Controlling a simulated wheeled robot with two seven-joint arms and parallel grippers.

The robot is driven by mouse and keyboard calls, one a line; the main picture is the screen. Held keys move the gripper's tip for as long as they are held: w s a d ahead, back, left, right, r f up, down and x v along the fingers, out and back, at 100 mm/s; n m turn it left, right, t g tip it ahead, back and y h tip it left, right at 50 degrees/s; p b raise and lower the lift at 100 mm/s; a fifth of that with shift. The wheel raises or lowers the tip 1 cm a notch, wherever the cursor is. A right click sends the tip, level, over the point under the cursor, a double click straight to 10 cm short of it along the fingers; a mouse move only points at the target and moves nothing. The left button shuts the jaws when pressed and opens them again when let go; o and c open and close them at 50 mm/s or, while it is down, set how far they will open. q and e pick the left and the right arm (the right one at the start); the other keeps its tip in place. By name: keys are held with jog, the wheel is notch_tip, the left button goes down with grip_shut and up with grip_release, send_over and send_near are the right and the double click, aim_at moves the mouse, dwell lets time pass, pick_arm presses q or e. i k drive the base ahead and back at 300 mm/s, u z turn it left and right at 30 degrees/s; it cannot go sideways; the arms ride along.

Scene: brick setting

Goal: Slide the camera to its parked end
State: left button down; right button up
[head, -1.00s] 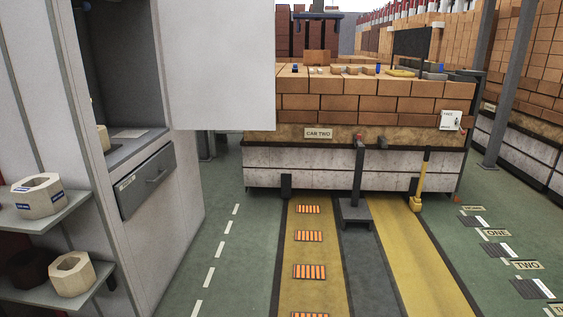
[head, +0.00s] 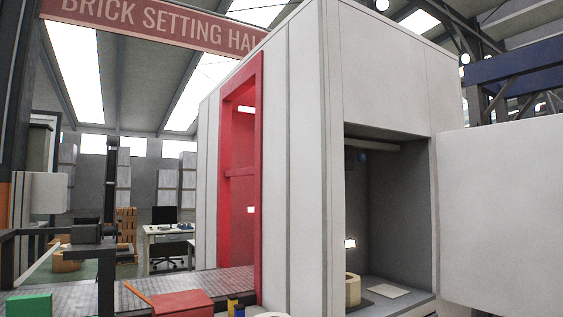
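I cannot pick out the camera for certain. A dark boxy device (head: 86,234) sits on a horizontal bar beside a tall dark post at the left; I cannot tell whether it is the camera. Neither of my grippers shows in the head view.
A large pale cabinet (head: 308,150) with a red-framed opening (head: 224,180) fills the middle. Its open bay holds a tan ring-shaped block (head: 353,289), and its white door (head: 503,212) stands open at right. A red box (head: 181,303) and green block (head: 29,304) lie at lower left.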

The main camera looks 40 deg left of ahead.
aim_at(350, 158)
jog(key=u, duration=0.95)
jog(key=i, duration=1.3)
jog(key=u, duration=0.5)
